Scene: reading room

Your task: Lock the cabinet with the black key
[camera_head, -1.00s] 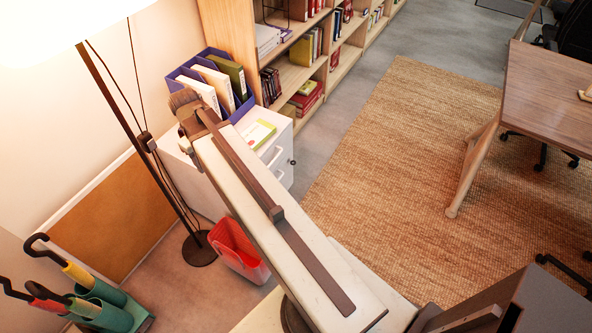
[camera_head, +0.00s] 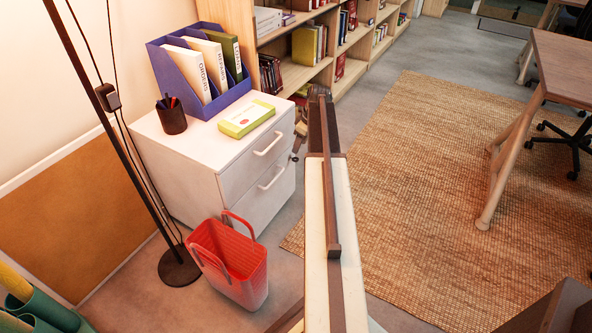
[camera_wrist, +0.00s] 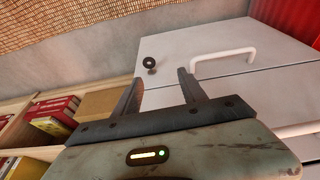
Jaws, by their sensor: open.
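The white two-drawer cabinet (camera_head: 182,150) stands against the wall in the head view, its front facing right. In the wrist view its front (camera_wrist: 225,50) appears tilted. A small black ring-shaped thing, apparently the round head of the black key (camera_wrist: 149,63), shows there near the cabinet's edge, beside a small round metal spot. In the head view a small dark bit shows at the same front edge (camera_head: 294,157). I cannot tell how deep the key sits. My gripper (camera_wrist: 159,79) is open and empty, its fingers apart from the key.
A red basket (camera_head: 232,262) stands on the floor before the cabinet. A floor lamp base (camera_head: 179,268) is to its left. A purple file holder (camera_head: 200,75), pen cup (camera_head: 171,116) and green-edged box (camera_head: 246,118) stand on top.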

